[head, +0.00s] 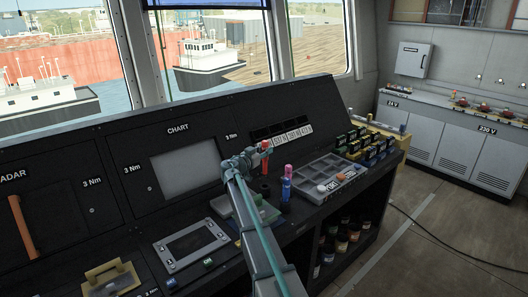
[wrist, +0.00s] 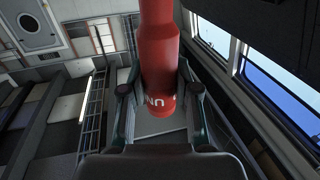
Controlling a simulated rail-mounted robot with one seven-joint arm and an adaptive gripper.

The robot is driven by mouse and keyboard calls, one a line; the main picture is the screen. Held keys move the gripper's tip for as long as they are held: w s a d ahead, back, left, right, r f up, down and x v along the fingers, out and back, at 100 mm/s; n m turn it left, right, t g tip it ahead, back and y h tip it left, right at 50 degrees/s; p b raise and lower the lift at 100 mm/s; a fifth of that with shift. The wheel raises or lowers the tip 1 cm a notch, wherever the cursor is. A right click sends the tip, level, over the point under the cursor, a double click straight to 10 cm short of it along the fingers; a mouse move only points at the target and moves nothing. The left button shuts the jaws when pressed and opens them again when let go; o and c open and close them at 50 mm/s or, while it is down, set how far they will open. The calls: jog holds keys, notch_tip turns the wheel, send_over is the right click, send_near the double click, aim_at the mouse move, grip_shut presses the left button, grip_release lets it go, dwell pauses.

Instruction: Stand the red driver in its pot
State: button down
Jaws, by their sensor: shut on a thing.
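The red driver is held upright in my gripper, with its red top (head: 266,145) above the fingers and more red below them in the head view. In the wrist view the red driver (wrist: 160,50) stands between the two fingers, with white lettering on its band. My gripper (head: 256,157) is shut on it, above the console top; it also shows in the wrist view (wrist: 160,98). A dark pot (head: 286,206) stands to the right, with a blue driver with a pink top (head: 287,182) upright in it.
A grey sectioned tray (head: 318,170) lies right of the dark pot. Several yellow, green and blue items (head: 365,145) stand beyond it. A green and white item (head: 258,211) lies beside my arm. The sloped console panel with a CHART screen (head: 185,168) rises behind.

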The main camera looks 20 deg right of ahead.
aim_at(264, 172)
jog(key=shift+f+b, duration=0.1)
jog(key=shift+b, duration=1)
jog(key=shift+f+b, duration=0.25)
jog(key=shift+b, duration=0.2)
notch_tip(264, 172, down, 6)
jog(key=b, duration=0.7)
jog(key=shift+r+b, duration=0.2)
jog(key=shift+b, duration=1.05)
jog(key=shift+f+b, duration=2.15)
jog(key=shift+b, duration=0.3)
jog(key=c, duration=0.8)
grip_release()
jog(key=shift+o, duration=0.2)
jog(key=shift+a, duration=0.1)
